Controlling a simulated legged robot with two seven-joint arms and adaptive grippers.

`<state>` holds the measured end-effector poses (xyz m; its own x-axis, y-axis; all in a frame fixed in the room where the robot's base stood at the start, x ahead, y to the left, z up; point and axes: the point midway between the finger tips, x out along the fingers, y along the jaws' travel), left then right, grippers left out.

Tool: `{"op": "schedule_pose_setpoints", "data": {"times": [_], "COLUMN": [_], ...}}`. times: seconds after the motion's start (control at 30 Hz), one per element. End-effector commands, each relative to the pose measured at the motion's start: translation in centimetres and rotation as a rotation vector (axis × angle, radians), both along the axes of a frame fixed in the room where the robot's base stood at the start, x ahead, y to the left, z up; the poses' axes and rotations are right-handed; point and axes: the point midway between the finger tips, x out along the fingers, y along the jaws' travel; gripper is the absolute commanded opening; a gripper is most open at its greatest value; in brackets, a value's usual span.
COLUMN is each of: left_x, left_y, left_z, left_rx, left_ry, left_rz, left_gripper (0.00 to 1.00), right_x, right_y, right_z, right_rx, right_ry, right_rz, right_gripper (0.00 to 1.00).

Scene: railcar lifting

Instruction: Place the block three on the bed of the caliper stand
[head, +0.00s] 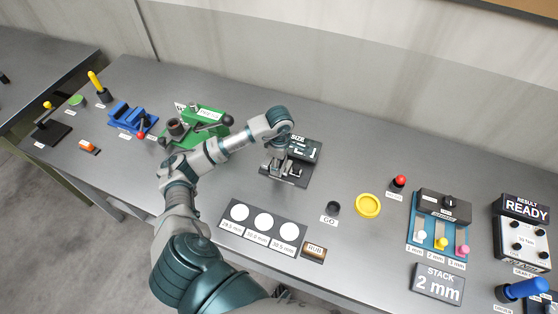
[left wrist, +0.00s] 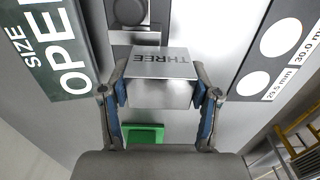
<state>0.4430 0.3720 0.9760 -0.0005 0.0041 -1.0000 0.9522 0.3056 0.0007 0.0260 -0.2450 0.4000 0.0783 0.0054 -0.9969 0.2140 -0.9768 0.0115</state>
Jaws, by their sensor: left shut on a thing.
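Block three (left wrist: 160,75) is a silver metal block with THREE on its top face, seen in the left wrist view. My left gripper (left wrist: 162,92) is shut on it, with a blue-padded finger on each side. In the head view my left gripper (head: 283,170) is over the caliper stand (head: 303,150), a dark unit with a SIZE display. That display (left wrist: 50,50) reads OPEN in the left wrist view. A grey jaw-like part (left wrist: 135,12) is just beyond the block. The block hides part of the stand, and I cannot tell whether it touches the bed. My right gripper is not in view.
A card with three white discs (head: 263,222) lies in front of the stand. A black GO button (head: 333,208) and a yellow ring (head: 368,205) are to the right. A green device (head: 205,125) and a blue vise (head: 130,117) stand left. Bare table lies behind the ring.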

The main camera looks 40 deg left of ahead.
Motion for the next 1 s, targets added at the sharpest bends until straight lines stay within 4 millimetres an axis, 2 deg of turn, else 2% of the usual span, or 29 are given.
{"op": "schedule_pose_setpoints", "data": {"times": [0.1, 0.2, 0.33, 0.53, 0.83, 0.87, 0.93, 1.0], "left_x": [1.8, 2.4, 2.5, 2.5, 2.6, 2.5, 2.5, 2.5], "left_y": [1.4, 2.1, 2.2, 2.1, 1.9, 1.9, 2.0, 2.1], "left_z": [-0.1, -0.3, -1.2, -3.8, -4.1, -4.1, -4.1, -4.1], "left_rx": [-0.004, -0.003, -0.004, -0.003, 0.000, 0.000, 0.000, -0.001], "left_ry": [-0.001, -0.001, 0.002, 0.002, 0.000, 0.001, 0.001, 0.001], "left_rz": [0.003, 0.002, -0.001, -0.001, -0.002, -0.002, -0.002, -0.001], "left_gripper": [0.10, 0.10, 0.10, 0.10, 0.10, 0.69, 0.87, 0.87], "right_x": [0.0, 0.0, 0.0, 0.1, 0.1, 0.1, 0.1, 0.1], "right_y": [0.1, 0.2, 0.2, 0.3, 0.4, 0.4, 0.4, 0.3], "right_z": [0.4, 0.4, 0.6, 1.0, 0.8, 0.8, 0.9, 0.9], "right_rx": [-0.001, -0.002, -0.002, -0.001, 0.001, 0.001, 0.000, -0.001], "right_ry": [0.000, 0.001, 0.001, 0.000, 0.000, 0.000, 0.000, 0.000], "right_rz": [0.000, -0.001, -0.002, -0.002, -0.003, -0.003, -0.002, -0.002], "right_gripper": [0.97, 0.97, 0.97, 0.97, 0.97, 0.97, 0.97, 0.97]}}
